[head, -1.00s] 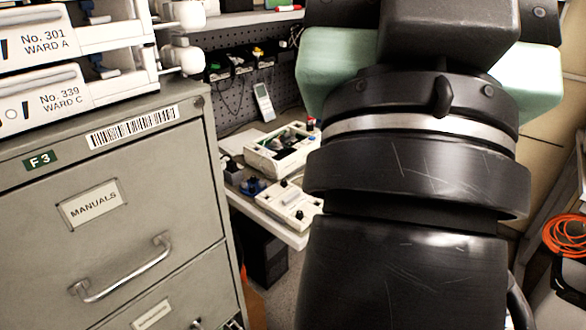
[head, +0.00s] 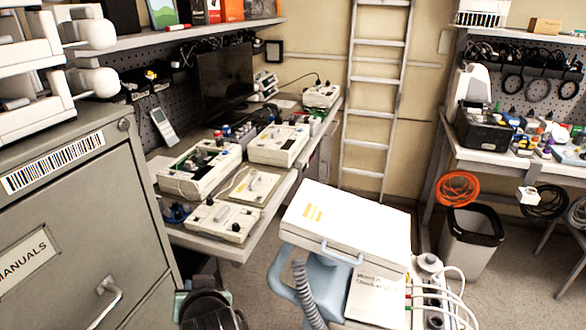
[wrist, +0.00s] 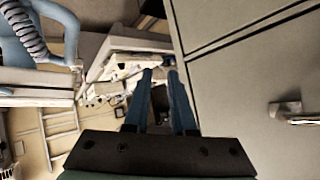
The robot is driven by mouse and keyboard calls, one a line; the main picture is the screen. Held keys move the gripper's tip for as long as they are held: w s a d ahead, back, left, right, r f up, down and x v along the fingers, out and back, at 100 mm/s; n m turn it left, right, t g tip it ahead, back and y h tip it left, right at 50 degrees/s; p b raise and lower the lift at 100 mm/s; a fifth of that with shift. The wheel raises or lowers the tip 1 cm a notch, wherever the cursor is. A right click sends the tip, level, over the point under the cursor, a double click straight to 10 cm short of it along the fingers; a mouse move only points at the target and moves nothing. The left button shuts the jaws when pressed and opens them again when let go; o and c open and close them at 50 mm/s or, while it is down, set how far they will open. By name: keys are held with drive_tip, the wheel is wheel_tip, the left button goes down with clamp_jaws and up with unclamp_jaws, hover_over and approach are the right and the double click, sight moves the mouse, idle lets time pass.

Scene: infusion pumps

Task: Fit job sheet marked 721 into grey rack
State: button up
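I cannot make out a job sheet marked 721 or a grey rack in either view. In the wrist view my gripper (wrist: 159,73) shows two blue fingers with a gap between them and nothing held. Its fingers point toward the cluttered workbench, beside the grey filing cabinet. In the head view only a dark part of my arm shows at the bottom edge, and the gripper itself is out of sight there.
A grey filing cabinet (head: 80,215) stands at the left with white pumps (head: 40,85) on top. A workbench (head: 265,210) holds opened devices. A pale blue cart with a white lidded unit (head: 345,222) stands front centre. A bin (head: 470,245) is at right.

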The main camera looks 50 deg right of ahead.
drive_tip(key=s+f+m+g+y, duration=0.1)
drive_tip(key=s+f+g, duration=0.2)
drive_tip(key=s+f, duration=0.4)
drive_tip(key=s+f+m+g+y, duration=0.1)
drive_tip(key=s+f+m+g, duration=0.1)
drive_tip(key=s+f, duration=0.6)
drive_tip(key=s+f+m+g+y+b, duration=0.1)
drive_tip(key=s+f+g, duration=0.4)
drive_tip(key=f, duration=1)
drive_tip(key=shift+s+d+f+m+y, duration=0.1)
drive_tip(key=shift+s+m+y, duration=0.15)
drive_tip(key=shift+s, duration=0.3)
drive_tip(key=shift+s+d+r+m+y, duration=0.1)
drive_tip(key=shift+s+d+m+y, duration=0.1)
drive_tip(key=shift+s, duration=0.35)
drive_tip(key=shift+s+d+f+m+y, duration=0.15)
drive_tip(key=shift+s+m, duration=0.1)
drive_tip(key=shift+s, duration=0.3)
drive_tip(key=shift+s+a+f, duration=0.15)
drive_tip(key=shift+f, duration=0.05)
wheel_tip(320, 180, down, 7)
drive_tip(key=b, duration=0.6)
drive_tip(key=shift+b, duration=0.35)
